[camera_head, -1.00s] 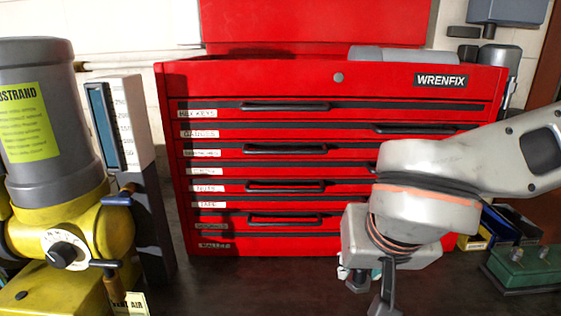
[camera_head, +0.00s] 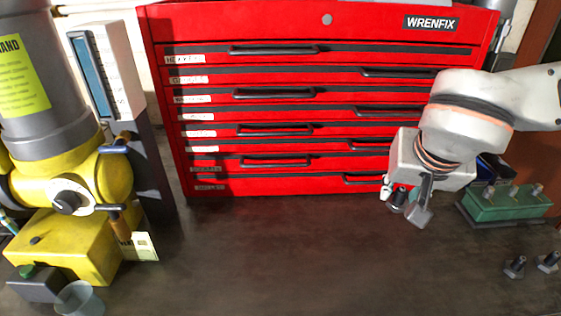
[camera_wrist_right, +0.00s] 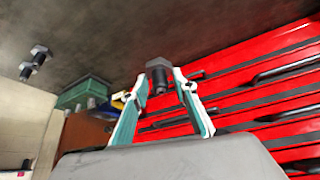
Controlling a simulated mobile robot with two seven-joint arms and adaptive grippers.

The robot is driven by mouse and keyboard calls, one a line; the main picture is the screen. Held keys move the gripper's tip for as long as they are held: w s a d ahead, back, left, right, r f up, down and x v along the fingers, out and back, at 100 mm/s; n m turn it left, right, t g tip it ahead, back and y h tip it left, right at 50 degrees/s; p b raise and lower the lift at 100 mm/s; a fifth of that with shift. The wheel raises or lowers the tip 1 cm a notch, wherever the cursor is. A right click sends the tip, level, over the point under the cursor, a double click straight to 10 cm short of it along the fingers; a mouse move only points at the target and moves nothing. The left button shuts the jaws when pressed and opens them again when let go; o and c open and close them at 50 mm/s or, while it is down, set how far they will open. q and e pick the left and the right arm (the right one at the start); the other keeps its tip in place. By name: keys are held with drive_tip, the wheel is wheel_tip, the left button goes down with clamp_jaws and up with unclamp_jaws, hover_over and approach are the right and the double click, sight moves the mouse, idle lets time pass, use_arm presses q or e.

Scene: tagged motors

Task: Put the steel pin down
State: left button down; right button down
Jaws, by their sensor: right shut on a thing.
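My right gripper (camera_head: 404,203) is at the right of the head view, in front of the red tool chest and above the dark bench top. It is shut on the steel pin (camera_head: 398,197), a small dark pin with a wider head. In the right wrist view the pin (camera_wrist_right: 158,75) sits between the two fingertips, with its wide head beyond them. The gripper fingers partly hide the pin in the head view. My left gripper is not in view.
The red tool chest (camera_head: 340,175) stands at the back. A green block (camera_head: 505,203) with several pegs is right of my gripper. Two similar dark pins stand at the lower right (camera_head: 514,266). A yellow machine (camera_head: 75,240) and a cup (camera_head: 80,300) are left. The middle bench is clear.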

drive_tip(key=s+a+f, duration=0.2)
drive_tip(key=a+f, duration=0.1)
drive_tip(key=a, duration=0.1)
drive_tip(key=s+a+f, duration=0.1)
drive_tip(key=a+f, duration=0.1)
drive_tip(key=a, duration=0.3)
drive_tip(key=s+a+f, duration=0.2)
drive_tip(key=a+f, duration=0.1)
drive_tip(key=a, duration=0.2)
drive_tip(key=shift+s+f, duration=0.3)
drive_tip(key=p, duration=0.2)
hover_over(335, 204)
drive_tip(key=s, duration=0.2)
drive_tip(key=shift+a, duration=0.4)
wheel_tip(335, 204, down, 3)
drive_tip(key=shift+w+f+p, duration=0.1)
drive_tip(key=shift+f+p, duration=0.1)
drive_tip(key=shift+p, duration=0.1)
drive_tip(key=shift+f, duration=0.1)
drive_tip(key=shift+f, duration=0.15)
drive_tip(key=c, duration=1.6)
unclamp_jaws()
